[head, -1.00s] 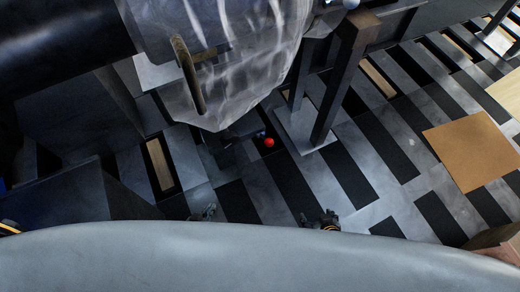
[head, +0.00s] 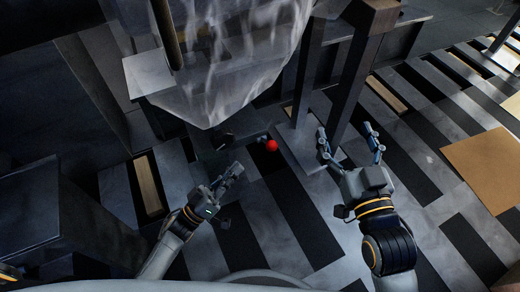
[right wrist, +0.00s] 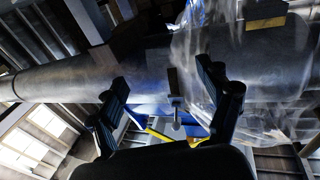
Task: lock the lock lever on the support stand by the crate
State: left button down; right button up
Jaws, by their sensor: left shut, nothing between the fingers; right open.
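A red ball-shaped knob (head: 272,146), which looks like the end of the lock lever, shows low in the middle of the head view. The lever's arm is too dark to make out. A dark support stand (head: 357,75) with upright posts and a grey base plate (head: 290,143) stands just right of the knob. My left gripper (head: 236,170) is shut and empty, to the left of and nearer than the knob. My right gripper (head: 347,132) is open and empty, right of the knob, in front of the posts. Its spread fingers also show in the right wrist view (right wrist: 168,88).
A large part in wrinkled clear wrap (head: 230,80) hangs above and behind the knob. A long grey cylinder (right wrist: 70,80) crosses the right wrist view. A dark box-like block (head: 40,210) stands at left. A brown flat panel (head: 490,165) lies at right on the striped floor.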

aim_at(267, 142)
pick_arm(q)
jog(key=shift+r, duration=0.1)
pick_arm(e)
jog(key=shift+r, duration=0.15)
pick_arm(q)
jog(key=x, duration=1)
jog(key=shift+b, duration=0.45)
pick_arm(e)
jog(key=r+t, duration=0.2)
jog(key=r, duration=0.2)
jog(key=shift+s+a+t+y, duration=0.2)
jog(key=shift+s+t+y, duration=0.1)
jog(key=shift+t, duration=0.1)
jog(key=shift+r, duration=0.1)
